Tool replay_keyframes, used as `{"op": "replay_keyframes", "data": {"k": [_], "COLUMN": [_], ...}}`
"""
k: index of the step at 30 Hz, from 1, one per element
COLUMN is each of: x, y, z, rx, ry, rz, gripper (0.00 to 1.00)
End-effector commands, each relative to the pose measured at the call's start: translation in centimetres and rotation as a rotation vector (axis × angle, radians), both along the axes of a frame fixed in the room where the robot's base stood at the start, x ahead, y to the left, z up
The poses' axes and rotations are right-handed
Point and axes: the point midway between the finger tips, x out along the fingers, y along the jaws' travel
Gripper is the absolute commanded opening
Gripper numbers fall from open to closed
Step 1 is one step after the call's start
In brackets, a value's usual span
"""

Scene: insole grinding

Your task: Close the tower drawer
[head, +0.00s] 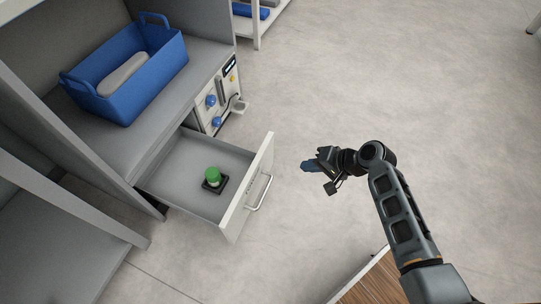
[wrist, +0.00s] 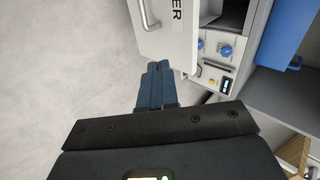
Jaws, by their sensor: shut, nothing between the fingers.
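The tower drawer (head: 252,190) is pulled far out of the grey cabinet in the head view. Its white front carries a metal bar handle (head: 259,192). A green-topped item on a dark square base (head: 213,180) sits inside it. My gripper (head: 308,166) is shut and empty, in the air to the right of the drawer front and apart from it. In the wrist view, the blue fingers (wrist: 155,82) are together, just below the drawer front (wrist: 173,40) in the picture. The handle (wrist: 149,14) shows at the top.
A blue bin (head: 128,75) with a pale grey item stands on the cabinet top. A panel with blue knobs (head: 214,106) is beside the drawer opening. A wooden surface (head: 370,280) is at the bottom right. The grey floor (head: 390,80) at upper right is clear.

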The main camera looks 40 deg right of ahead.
Motion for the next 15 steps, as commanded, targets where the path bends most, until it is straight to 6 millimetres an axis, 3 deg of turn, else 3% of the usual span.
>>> {"op": "replay_keyframes", "data": {"k": [3,7,15], "x": [1.6,2.3,4.7], "y": [-0.4,-0.4,1.1], "z": [0.8,0.8,-2.1], "rx": [0.064,0.087,0.086], "ry": [-0.003,-0.002,-0.002], "rz": [-0.002,0.001,0.003], "gripper": [0.00,0.00,0.00]}}
